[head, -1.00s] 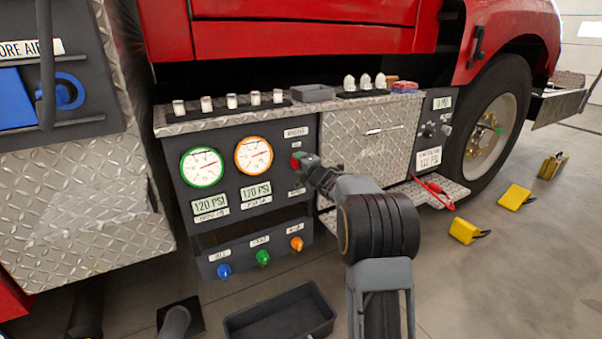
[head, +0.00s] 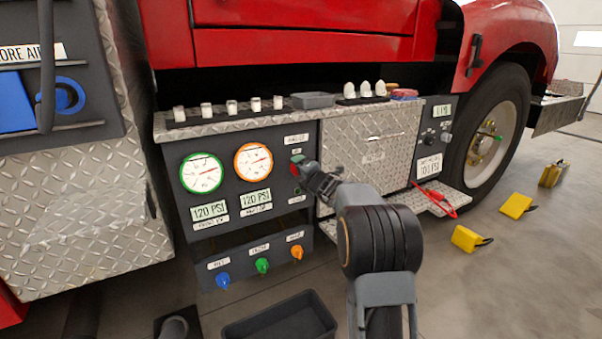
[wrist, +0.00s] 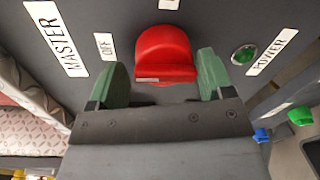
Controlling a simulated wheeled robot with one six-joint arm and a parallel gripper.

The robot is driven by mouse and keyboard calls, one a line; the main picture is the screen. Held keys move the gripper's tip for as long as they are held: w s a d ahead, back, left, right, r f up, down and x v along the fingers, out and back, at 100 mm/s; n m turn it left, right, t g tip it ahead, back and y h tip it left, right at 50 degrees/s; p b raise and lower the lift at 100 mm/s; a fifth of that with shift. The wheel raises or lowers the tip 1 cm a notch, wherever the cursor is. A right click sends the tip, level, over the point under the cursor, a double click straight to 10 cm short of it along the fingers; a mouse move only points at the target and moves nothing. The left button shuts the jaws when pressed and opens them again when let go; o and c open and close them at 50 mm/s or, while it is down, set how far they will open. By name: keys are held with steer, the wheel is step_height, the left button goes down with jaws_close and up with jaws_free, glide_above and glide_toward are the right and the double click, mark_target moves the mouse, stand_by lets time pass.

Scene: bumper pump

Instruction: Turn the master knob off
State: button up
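The master knob (wrist: 163,55) is a red round knob with a raised bar across it, in the upper middle of the wrist view. The MASTER label (wrist: 56,38) and the OFF label (wrist: 105,46) are to its left. My gripper (wrist: 164,80) has its two green-padded fingers apart, one on each side of the knob; I see no clear contact.
A green lamp (wrist: 244,54) beside the POWER label (wrist: 272,52) is close to the right finger. Two gauges (head: 201,173) are left of the knob. Coloured knobs (head: 262,265) are below. A diamond-plate cabinet (head: 370,155) stands close on the right.

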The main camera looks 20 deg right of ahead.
steer(key=shift+o, duration=0.6)
steer(key=shift+f, duration=0.1)
steer(key=shift+s, duration=0.1)
steer(key=s+d+r+p, duration=0.1)
steer(key=s+p, duration=0.2)
steer(key=s, duration=1)
steer(key=shift+s+d, duration=0.3)
